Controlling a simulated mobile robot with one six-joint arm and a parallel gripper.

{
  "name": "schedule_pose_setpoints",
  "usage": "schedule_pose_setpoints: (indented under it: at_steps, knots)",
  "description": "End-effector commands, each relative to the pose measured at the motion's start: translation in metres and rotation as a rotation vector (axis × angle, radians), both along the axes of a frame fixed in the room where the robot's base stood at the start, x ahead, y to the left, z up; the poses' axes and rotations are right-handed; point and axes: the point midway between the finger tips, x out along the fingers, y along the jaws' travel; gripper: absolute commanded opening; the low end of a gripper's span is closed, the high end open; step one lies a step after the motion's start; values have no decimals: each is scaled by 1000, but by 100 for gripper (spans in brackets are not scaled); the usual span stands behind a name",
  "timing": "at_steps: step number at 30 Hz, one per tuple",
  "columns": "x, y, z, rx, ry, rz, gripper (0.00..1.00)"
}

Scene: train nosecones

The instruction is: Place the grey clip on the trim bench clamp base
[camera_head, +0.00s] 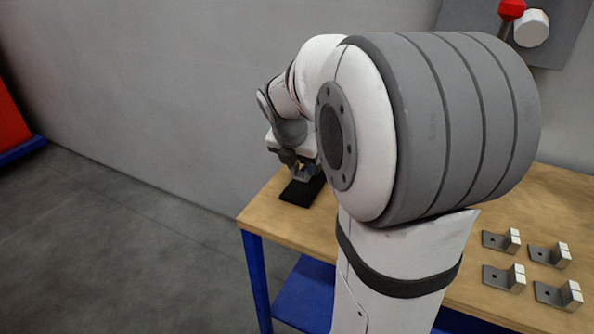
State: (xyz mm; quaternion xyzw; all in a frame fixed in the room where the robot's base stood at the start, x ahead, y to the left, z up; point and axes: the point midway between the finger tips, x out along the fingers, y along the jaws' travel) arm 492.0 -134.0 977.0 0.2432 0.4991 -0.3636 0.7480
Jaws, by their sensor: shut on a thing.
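My gripper (302,170) is at the left end of the wooden bench, small in view and partly hidden behind my own arm. It is shut on a small grey piece, which looks like the grey clip; its shape is hard to make out. A flat black base (294,195) lies on the bench directly under my gripper, and looks like the clamp base. Its right part is hidden by my arm. I cannot tell whether the held piece touches the base.
The wooden bench (400,278) has blue legs. Several grey L-shaped brackets (505,278) with pale upright ends stand on its right part. A grey wall panel (463,18) with a red and white fitting hangs behind. Grey floor lies open at the left.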

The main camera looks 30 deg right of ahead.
Motion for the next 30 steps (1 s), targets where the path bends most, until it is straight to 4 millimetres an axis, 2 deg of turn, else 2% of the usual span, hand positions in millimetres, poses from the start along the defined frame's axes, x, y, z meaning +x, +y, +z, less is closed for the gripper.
schedule_pose_setpoints:
  at_steps: [1, 3, 7, 19, 20, 27, 30]
  knots:
    - [4, -7, 0, 0, 1, -4, 14]
    - [2, -4, -17, 1, 4, -1, 14]
    - [2, -4, -35, 1, 2, 0, 14]
    - [2, -4, -39, 0, 1, -1, 14]
    - [2, -4, -39, 0, 0, -2, 41]
    - [2, -4, -38, 0, 0, -2, 61]
    - [2, -4, -38, 0, 0, -2, 61]
